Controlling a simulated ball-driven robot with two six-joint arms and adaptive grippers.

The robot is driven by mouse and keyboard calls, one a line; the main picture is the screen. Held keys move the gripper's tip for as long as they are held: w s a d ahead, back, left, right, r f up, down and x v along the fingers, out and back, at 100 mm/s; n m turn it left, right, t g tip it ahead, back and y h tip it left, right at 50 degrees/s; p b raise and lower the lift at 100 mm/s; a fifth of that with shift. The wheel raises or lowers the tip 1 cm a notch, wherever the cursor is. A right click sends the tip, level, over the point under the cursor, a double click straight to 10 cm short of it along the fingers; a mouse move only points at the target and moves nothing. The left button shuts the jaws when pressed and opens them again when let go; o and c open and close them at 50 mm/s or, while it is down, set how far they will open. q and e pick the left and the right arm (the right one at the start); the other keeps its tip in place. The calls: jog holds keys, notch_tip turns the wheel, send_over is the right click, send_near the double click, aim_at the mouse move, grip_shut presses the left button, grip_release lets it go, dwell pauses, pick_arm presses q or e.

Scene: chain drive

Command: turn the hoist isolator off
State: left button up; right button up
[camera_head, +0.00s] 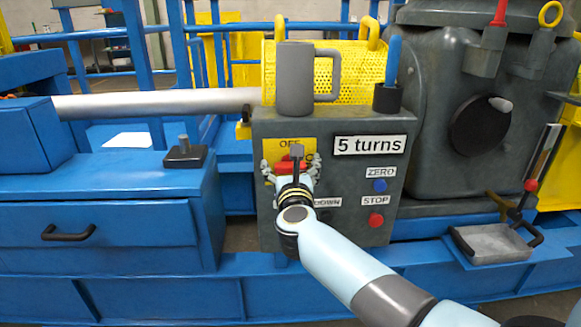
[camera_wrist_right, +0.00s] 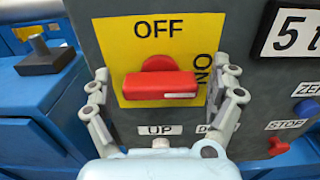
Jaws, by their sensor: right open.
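The hoist isolator is a red rotary handle (camera_head: 287,168) on a yellow plate (camera_head: 282,146), on the front of a dark grey control box (camera_head: 350,222). In the right wrist view the red handle (camera_wrist_right: 160,85) lies level, its white mark at the right end, on the side of the ON label (camera_wrist_right: 202,66). The OFF label (camera_wrist_right: 158,29) is above it. My right gripper (camera_wrist_right: 164,80) is open, with one finger to the left and one to the right of the handle. Contact cannot be told. My left gripper is not in view.
A grey mug (camera_head: 294,80) and a dark holder with a blue-handled tool (camera_head: 388,95) stand on the box. A blue ZERO button (camera_head: 380,185) and a red STOP button (camera_head: 376,220) are to the right of the isolator. Blue drawers (camera_head: 100,225) stand to the left.

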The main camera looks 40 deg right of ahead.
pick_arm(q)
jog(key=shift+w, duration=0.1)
pick_arm(e)
jog(key=shift+c, duration=0.2)
jog(key=c, duration=1.1)
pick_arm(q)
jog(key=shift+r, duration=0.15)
pick_arm(e)
jog(key=shift+n, duration=0.3)
jog(key=n+p, duration=0.1)
jog(key=n, duration=0.1)
jog(key=shift+n+p, duration=0.3)
jog(key=shift+n, duration=0.1)
jog(key=n+p, duration=0.2)
jog(key=n, duration=0.3)
jog(key=shift+a, duration=0.15)
jog(key=n+p, duration=0.2)
jog(key=n, duration=0.3)
jog(key=shift+f+n, duration=0.15)
jog(key=shift+n, duration=0.25)
pick_arm(q)
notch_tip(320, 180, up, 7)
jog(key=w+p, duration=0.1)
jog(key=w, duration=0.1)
jog(key=shift+p, duration=0.35)
pick_arm(e)
jog(key=shift+f+n, duration=0.15)
jog(key=shift+n, duration=1.75)
